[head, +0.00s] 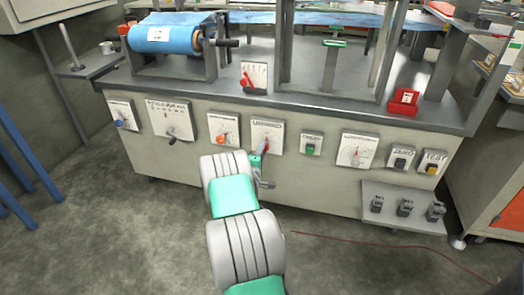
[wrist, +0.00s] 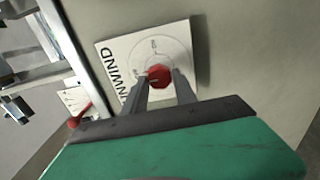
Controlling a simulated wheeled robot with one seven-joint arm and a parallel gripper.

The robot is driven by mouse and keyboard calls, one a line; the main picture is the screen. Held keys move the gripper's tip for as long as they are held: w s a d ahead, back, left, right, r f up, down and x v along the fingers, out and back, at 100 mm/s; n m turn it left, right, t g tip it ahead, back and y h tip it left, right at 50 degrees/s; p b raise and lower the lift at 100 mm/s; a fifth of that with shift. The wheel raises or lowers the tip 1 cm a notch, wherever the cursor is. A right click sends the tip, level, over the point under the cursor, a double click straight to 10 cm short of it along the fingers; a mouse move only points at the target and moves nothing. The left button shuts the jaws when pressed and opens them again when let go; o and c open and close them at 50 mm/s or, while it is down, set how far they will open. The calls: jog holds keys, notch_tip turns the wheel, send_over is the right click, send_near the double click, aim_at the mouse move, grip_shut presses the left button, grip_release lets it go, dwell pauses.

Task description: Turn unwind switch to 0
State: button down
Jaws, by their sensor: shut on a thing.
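The unwind switch is a red knob (wrist: 160,76) on a white plate (wrist: 125,52) lettered "UNWIND", in the wrist view. My gripper (wrist: 160,86) is at the knob, with its two grey fingers on either side, shut on it. The dial marks around the knob are too small to read, so its setting cannot be told. In the head view the white unwind plate (head: 267,134) is on the machine's front panel, with my gripper (head: 257,158) in front of its lower part. The knob is mostly hidden there.
Other switch plates flank it: a red-orange knob plate (head: 223,128) left, a green button (head: 311,144) right. A red-handled lever plate (head: 254,77) stands above on the machine's ledge. A shelf (head: 405,208) with small dark blocks juts out at lower right. The floor in front is mostly clear.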

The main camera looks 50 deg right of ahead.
dwell(0.4)
jog(key=c, duration=1)
grip_release()
jog(key=shift+a, duration=0.1)
jog(key=p+v, duration=0.1)
jog(key=v, duration=0.6)
jog(key=shift+s+a, duration=0.2)
jog(key=shift+a, duration=0.1)
